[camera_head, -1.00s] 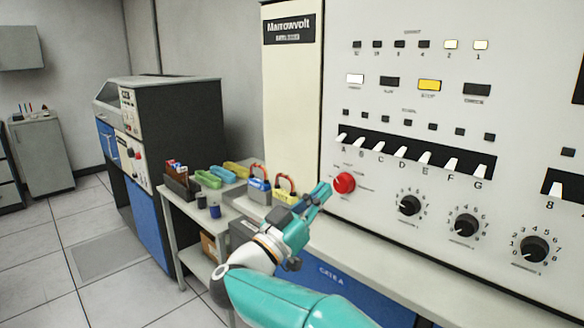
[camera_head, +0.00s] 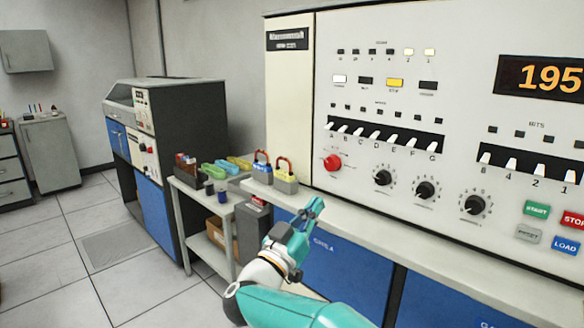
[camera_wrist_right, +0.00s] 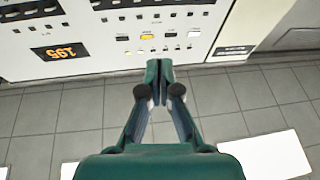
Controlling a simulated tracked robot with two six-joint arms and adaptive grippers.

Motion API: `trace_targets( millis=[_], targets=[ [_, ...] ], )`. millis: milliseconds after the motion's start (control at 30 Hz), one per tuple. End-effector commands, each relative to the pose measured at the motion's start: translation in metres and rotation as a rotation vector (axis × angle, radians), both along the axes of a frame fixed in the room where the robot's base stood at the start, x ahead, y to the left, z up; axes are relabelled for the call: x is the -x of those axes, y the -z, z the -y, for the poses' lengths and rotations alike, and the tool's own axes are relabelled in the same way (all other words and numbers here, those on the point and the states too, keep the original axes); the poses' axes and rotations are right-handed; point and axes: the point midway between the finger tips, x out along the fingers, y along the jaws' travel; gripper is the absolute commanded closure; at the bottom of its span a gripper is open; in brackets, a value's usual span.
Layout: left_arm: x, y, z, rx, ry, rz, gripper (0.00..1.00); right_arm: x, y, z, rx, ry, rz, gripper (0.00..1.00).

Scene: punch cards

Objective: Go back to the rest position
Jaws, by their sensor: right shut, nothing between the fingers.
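My right gripper (camera_head: 314,206) is shut and empty, held in the air in front of the console's ledge, below the red button. In the right wrist view its fingertips (camera_wrist_right: 158,68) meet, with the floor and the console behind them. The white console (camera_head: 300,160) carries a row of white toggle switches lettered A to G (camera_head: 375,137), a red round button (camera_head: 333,162) and several black knobs (camera_head: 425,190). My left gripper is out of view.
The console's ledge (camera_head: 400,225) runs across the front. A blue and grey cabinet (camera_head: 150,180) stands further back. The tiled floor (camera_head: 60,260) at left is clear.

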Motion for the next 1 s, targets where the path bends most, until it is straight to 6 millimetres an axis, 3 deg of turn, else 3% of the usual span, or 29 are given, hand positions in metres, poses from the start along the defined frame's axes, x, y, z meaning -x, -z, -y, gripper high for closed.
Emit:
trace_targets(
  millis=[167,367,467,567,700,767,900,1000],
  targets=[
    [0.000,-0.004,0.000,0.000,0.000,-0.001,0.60,-0.024,0.045,0.008,0.022,-0.112,-0.079,1.00],
    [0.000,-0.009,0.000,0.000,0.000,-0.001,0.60,-0.043,0.119,0.018,0.011,-0.268,-0.225,1.00],
    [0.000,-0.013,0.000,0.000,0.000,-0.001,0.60,-0.045,0.173,0.027,-0.022,-0.364,-0.342,1.00],
    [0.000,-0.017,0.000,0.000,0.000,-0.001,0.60,-0.033,0.243,0.038,-0.093,-0.467,-0.505,1.00],
    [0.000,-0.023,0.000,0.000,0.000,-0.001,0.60,0.012,0.340,0.054,-0.243,-0.581,-0.760,1.00],
    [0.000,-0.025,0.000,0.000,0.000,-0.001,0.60,0.040,0.376,0.060,-0.321,-0.613,-0.871,1.00],
    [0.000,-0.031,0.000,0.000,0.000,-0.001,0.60,0.121,0.446,0.072,-0.524,-0.654,-1.128,1.00],
    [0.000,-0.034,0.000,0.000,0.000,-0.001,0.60,0.189,0.479,0.077,-0.680,-0.656,-1.304,1.00]
  ],
)
